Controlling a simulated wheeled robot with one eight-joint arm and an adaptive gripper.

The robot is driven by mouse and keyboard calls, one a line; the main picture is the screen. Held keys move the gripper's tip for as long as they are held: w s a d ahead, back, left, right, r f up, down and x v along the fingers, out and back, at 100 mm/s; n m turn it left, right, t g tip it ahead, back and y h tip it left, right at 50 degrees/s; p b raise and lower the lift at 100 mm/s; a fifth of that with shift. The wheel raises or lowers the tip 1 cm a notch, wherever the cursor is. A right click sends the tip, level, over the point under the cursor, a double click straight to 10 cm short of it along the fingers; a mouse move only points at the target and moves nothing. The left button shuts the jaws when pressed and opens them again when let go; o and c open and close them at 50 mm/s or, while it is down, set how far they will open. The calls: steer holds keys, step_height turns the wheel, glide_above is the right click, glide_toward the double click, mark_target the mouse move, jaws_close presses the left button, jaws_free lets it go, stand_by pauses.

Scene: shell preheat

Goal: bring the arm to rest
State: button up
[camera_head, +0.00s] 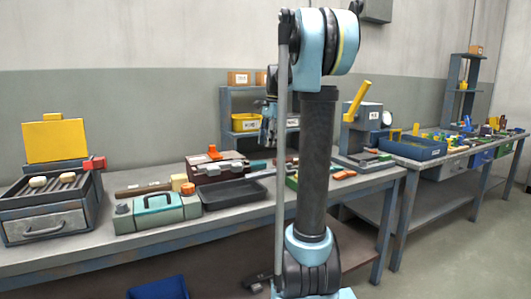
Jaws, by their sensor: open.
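My arm stands upright in the middle of the head view, a light blue and black column with its elbow at the top. My gripper (268,136) hangs left of the dark upper link, partly hidden behind a thin grey rod of my own body. It shows small against the shelf unit behind it and is open, with nothing seen between its fingers. It appears above the workbench top (243,216), apart from the things on it.
A grill-like heater (46,222) with a raised yellow plate stands far left. A yellow-handled press (362,125) and a blue crate (409,147) stand right.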

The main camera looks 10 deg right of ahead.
steer(key=s+f+n+t+h, duration=0.1)
steer(key=s+f+n, duration=0.3)
steer(key=s, duration=0.6)
steer(key=s+f+n, duration=0.3)
steer(key=s+f, duration=0.1)
steer(key=s, duration=0.5)
steer(key=s+f+n+t, duration=0.1)
steer(key=s+f+n, duration=0.6)
steer(key=s+f, duration=0.8)
step_height(320, 180, down, 2)
steer(key=shift+d+f+n+t+h, duration=0.15)
steer(key=shift+d+n+t+h, duration=0.15)
steer(key=shift+d+h, duration=0.1)
steer(key=shift+w+f, duration=0.2)
steer(key=shift+w, duration=0.2)
